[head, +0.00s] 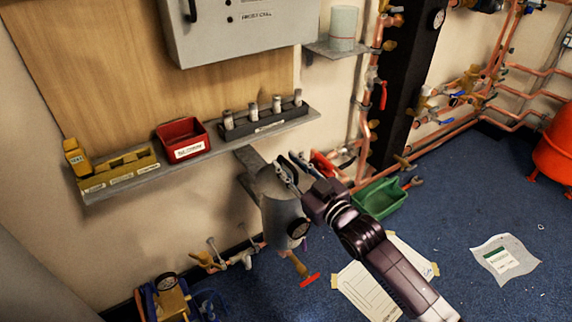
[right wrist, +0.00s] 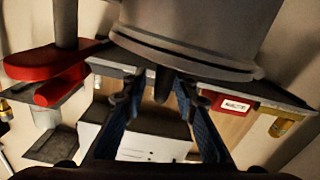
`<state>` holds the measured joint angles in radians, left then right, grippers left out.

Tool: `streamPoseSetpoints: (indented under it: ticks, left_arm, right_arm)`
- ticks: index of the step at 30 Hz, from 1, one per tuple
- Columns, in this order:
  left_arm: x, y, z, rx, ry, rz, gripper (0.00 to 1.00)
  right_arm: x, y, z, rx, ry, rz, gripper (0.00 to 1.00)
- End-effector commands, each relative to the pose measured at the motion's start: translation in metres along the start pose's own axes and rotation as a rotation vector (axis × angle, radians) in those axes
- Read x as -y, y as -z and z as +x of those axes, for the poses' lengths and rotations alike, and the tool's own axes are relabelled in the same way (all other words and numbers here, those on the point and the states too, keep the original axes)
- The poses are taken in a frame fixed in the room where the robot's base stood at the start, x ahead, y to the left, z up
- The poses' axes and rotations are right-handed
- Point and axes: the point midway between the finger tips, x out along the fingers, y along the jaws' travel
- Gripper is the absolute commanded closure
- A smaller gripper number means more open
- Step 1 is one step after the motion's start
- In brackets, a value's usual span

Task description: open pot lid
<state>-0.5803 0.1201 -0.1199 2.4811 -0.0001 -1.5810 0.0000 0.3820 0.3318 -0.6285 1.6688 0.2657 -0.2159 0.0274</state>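The grey pot (head: 283,218) is a metal cylinder against the wall, with a round dial on its front. Its top is partly hidden by my right gripper (head: 288,168), which reaches in from the right at the level of the top. In the right wrist view, the pot's grey body and flanged rim (right wrist: 190,62) fill the upper middle. My right gripper (right wrist: 160,88) has its two blue fingers apart. A small dark piece (right wrist: 163,84) shows between the fingertips; I cannot tell whether they touch it. My left gripper is not in view.
A wall shelf (head: 200,152) holds a red bin (head: 183,139), a yellow holder and a rack of small cylinders. A grey cabinet (head: 240,30) hangs above. Copper pipes with valves run at right. A green bin (head: 380,198) and papers lie on the blue floor.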

Motion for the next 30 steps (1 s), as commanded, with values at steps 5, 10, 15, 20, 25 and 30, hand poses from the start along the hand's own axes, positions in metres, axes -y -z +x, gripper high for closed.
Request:
streamPoseSetpoints:
  ticks: [5,10,15,20,25,30]
  left_arm:
    - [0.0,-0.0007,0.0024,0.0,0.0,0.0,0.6]
    - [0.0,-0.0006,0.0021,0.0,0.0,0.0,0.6]
    - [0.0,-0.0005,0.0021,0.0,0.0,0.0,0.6]
    - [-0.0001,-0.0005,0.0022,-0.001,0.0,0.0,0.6]
    - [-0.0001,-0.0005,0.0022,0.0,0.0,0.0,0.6]
    - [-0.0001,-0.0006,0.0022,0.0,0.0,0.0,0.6]
  right_arm:
    - [0.0,0.0,0.0102,0.0,0.0,-0.001,0.73]
    - [0.0001,0.0003,0.0108,0.0,0.0,-0.001,0.73]
    - [0.0002,0.0002,0.0106,0.0,0.0,0.0,0.83]
    - [0.0001,0.0002,0.0105,0.0,0.0,0.0,1.0]
    - [0.0001,0.0001,0.0105,0.0,0.0,-0.001,1.0]
    - [0.0001,0.0002,0.0104,0.0,0.0,-0.001,1.0]
